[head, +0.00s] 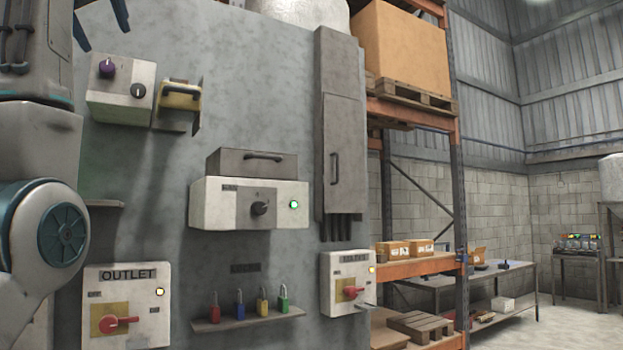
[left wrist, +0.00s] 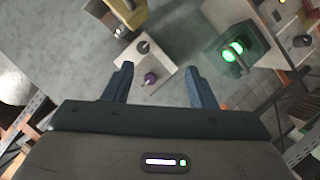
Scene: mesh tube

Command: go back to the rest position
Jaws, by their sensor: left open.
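My left gripper (head: 104,36) is at the top left of the head view, in front of the grey panel wall, with its blue fingers spread. In the left wrist view its two fingers (left wrist: 157,67) stand apart with nothing held between them. Beyond the fingers is a pale control box with a purple knob (left wrist: 150,78) and a dark knob (left wrist: 143,47). The same box (head: 121,108) shows below the gripper in the head view. I cannot tell the exact gap between gripper and box. My right gripper is not in view.
The grey panel (head: 240,60) carries an OUTLET box with a red handle (head: 121,322), a box with a black knob (head: 261,208), another red-handled box (head: 349,291) and a shelf (head: 250,321) with coloured padlocks. A green-lit box (left wrist: 232,52) lies near the right finger in the wrist view.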

